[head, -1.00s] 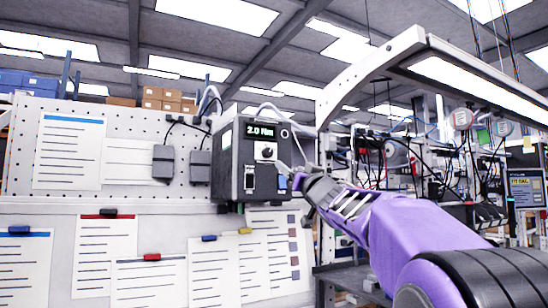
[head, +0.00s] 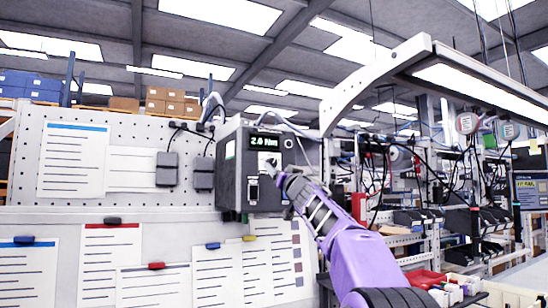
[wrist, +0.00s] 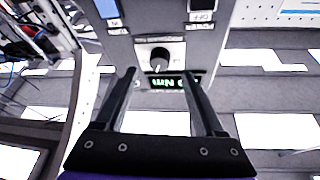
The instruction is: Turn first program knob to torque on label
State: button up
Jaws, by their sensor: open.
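The dark grey control box (head: 231,180) hangs on the pegboard wall, with a green lit display (head: 265,142) reading about 2 Nm; its last digit is unclear. In the wrist view, which is upside down, the round black program knob (wrist: 159,55) with a light pointer mark sits beside the display (wrist: 172,82). My gripper (wrist: 159,74) is open, its two fingers pointing at the box on either side of the knob's line; contact cannot be told. In the head view my gripper (head: 277,171) is at the box front and partly hides the knob. No torque label is readable.
Several paper sheets (head: 110,262) with unreadable lines are clipped to the wall left of and below the box. Two small grey boxes (head: 167,169) with cables hang left of it. A white lamp frame (head: 375,75) arches on the right, above shelves and bins (head: 428,279).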

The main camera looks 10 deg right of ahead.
aim_at(273, 164)
jog(key=p+x, duration=0.3)
jog(key=shift+w+a+r, duration=0.1)
jog(key=shift+w+r, duration=0.1)
jog(key=shift+r, duration=0.15)
jog(key=shift+w+a+r+p, duration=0.1)
jog(key=shift+w+a+p, duration=0.05)
jog(key=shift+w+p, duration=0.85)
jog(key=shift+s, duration=0.1)
grip_shut()
